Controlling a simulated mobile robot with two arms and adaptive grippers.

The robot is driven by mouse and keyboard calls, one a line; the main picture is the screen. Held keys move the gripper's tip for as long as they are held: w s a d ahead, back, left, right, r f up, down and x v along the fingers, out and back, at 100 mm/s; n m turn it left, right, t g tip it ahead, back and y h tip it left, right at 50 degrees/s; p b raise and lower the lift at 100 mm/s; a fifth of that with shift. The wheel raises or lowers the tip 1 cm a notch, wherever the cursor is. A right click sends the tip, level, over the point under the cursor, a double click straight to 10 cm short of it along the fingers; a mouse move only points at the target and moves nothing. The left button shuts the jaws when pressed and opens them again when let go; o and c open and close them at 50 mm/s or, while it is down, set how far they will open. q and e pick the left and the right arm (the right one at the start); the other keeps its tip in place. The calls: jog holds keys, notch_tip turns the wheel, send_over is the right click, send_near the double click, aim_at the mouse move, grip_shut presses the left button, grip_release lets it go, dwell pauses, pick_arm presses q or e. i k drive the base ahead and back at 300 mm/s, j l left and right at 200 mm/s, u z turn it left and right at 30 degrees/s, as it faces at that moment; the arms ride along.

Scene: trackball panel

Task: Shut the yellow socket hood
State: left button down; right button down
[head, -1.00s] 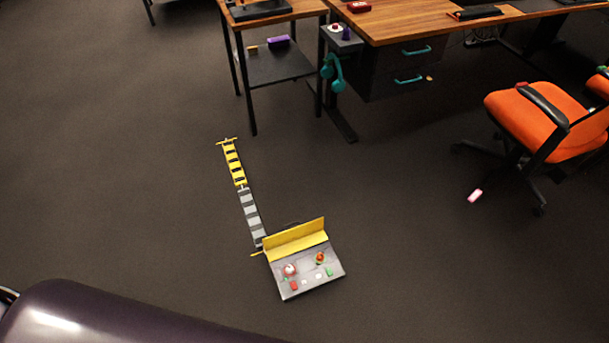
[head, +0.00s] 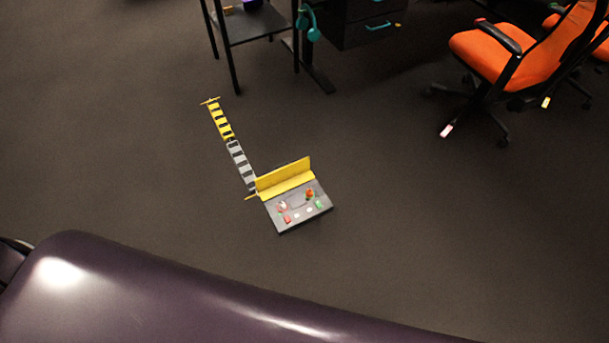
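The yellow socket hood (head: 285,178) stands raised along the back edge of a dark grey panel (head: 299,213) on the floor. The panel's top is uncovered, with small red, green, white and orange parts on it. A strip of yellow (head: 221,122) and grey (head: 240,163) slatted segments runs from near the hood's left end toward the upper left. Neither of my grippers is in view.
My purple body fills the bottom left. Bare dark floor surrounds the panel. An orange chair (head: 517,55) stands at the upper right, with a small pink-white item (head: 446,131) on the floor nearby. A dark shelf stand (head: 250,27) and drawers are at the top.

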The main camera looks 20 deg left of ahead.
aim_at(280, 181)
jog(key=z, duration=1.95)
jog(key=k+j+z, duration=0.15)
jog(key=j, duration=0.3)
jog(key=k+j+z, duration=0.15)
jog(key=j, duration=0.3)
jog(key=k+j+z, duration=0.15)
jog(key=k+j, duration=0.15)
jog(key=k+j+z, duration=0.15)
jog(key=j, duration=0.35)
jog(key=k+j, duration=0.3)
jog(key=j, duration=0.15)
jog(key=k+j, duration=0.3)
jog(key=j, duration=0.2)
jog(key=k+j, duration=0.65)
jog(key=j, duration=0.3)
jog(key=k+j, duration=0.3)
jog(key=j, duration=0.15)
jog(key=k+j, duration=0.3)
jog(key=j, duration=0.15)
jog(key=k+j, duration=0.3)
jog(key=j, duration=0.2)
